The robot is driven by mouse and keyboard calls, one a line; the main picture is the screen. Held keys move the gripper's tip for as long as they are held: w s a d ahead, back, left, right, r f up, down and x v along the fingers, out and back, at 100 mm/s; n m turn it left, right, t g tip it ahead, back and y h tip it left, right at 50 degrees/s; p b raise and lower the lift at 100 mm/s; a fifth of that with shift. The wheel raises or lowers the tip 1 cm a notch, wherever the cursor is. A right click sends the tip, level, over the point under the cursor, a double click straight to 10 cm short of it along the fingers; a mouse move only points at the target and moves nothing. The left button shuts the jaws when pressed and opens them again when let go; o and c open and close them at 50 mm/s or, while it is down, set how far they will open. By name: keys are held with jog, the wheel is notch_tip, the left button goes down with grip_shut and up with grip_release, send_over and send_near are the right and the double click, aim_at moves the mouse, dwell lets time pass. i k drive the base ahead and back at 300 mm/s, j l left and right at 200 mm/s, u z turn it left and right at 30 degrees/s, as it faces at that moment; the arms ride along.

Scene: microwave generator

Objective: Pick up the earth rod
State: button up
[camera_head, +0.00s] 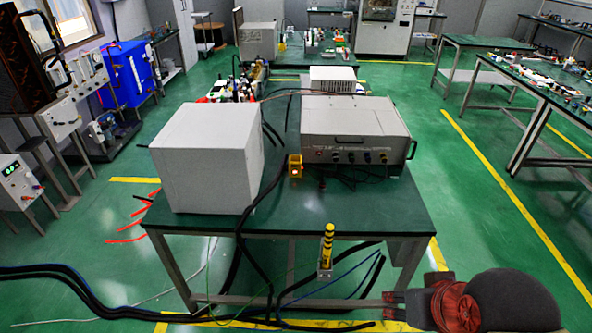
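A rod with a yellow and black striped handle (328,243), which looks like the earth rod, stands upright at the front edge of the green-topped table (290,228). Its lower end sits in a small pale holder (325,272), and a thin green wire runs near it. My gripper (388,305) is at the bottom right, low and to the right of the rod, clear of it. Its two reddish fingertips point left and look apart, with nothing visible between them. My dark arm with a red joint hides the floor behind it.
A large white box (208,158) and a grey instrument case (355,135) stand on the table, with a small yellow device (295,166) between them. Black and blue cables (90,290) hang below and cross the floor. Green floor (480,225) is open on the right.

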aim_at(329, 228)
jog(key=j+z, duration=0.15)
jog(key=z, duration=0.2)
jog(key=j+z, duration=0.15)
jog(key=z, duration=0.2)
jog(key=k+j+z, duration=0.1)
jog(key=z, duration=0.25)
